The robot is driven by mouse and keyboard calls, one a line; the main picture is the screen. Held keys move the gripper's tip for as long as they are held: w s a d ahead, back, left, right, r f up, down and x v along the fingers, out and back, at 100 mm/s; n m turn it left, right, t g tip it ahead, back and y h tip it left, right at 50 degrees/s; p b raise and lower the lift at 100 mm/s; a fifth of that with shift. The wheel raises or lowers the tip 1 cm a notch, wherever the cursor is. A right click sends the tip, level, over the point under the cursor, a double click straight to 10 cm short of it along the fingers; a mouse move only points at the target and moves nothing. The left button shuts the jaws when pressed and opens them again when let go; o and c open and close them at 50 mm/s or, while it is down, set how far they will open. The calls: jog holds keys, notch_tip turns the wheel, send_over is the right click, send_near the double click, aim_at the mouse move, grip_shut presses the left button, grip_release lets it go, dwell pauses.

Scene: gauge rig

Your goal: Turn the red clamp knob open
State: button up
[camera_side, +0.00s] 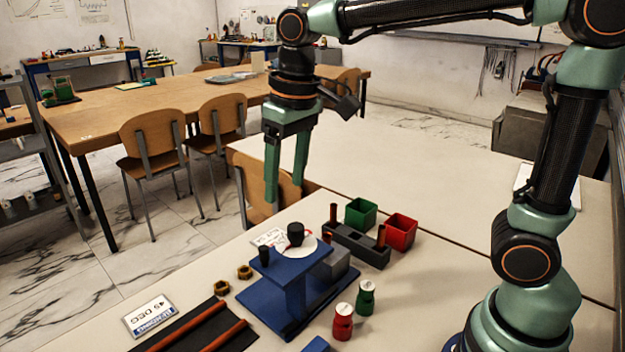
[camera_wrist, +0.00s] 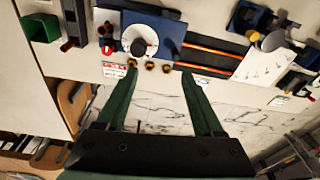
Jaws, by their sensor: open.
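A blue gauge rig (camera_side: 285,290) stands on the near table. It carries a white dial (camera_side: 313,251) with some red on it and a black knob (camera_side: 296,234) above. A smaller black knob (camera_side: 264,255) sits at the rig's left edge. In the wrist view the round white dial (camera_wrist: 150,33) has a dark knob at its middle, and a small red piece (camera_wrist: 107,51) lies left of it. I cannot tell which part is the red clamp knob. My gripper (camera_side: 284,193) is open and empty above the rig, fingers pointing down. The wrist view shows its spread fingers (camera_wrist: 158,74).
A red jar (camera_side: 343,323) and a green jar (camera_side: 365,298) stand close in front of the rig. Behind are a dark rack (camera_side: 358,248), a green bin (camera_side: 361,214) and a red bin (camera_side: 400,232). Brass nuts (camera_side: 221,288) and a rod mat (camera_side: 200,335) lie left.

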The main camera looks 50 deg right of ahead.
jog(key=shift+g, duration=0.7)
jog(key=shift+w+a+f, duration=0.15)
jog(key=shift+w+a, duration=0.2)
jog(key=shift+a, duration=0.35)
jog(key=shift+w+a+f, duration=0.15)
jog(key=shift+w+a, duration=0.2)
jog(key=shift+a, duration=0.4)
jog(key=shift+w+a+f, duration=0.15)
jog(key=shift+w+a, duration=0.2)
jog(key=shift+a, duration=0.35)
jog(key=shift+d, duration=0.1)
jog(key=w+d+f+m, duration=0.1)
jog(key=w+d+f, duration=0.25)
jog(key=d, duration=0.55)
jog(key=w+d+f+m, duration=0.1)
jog(key=w+d+f, duration=0.3)
jog(key=d, duration=0.5)
jog(key=f, duration=0.8)
jog(key=s+f, duration=0.1)
jog(key=f, duration=0.3)
jog(key=shift+a+f, duration=0.2)
jog(key=shift+f, duration=0.2)
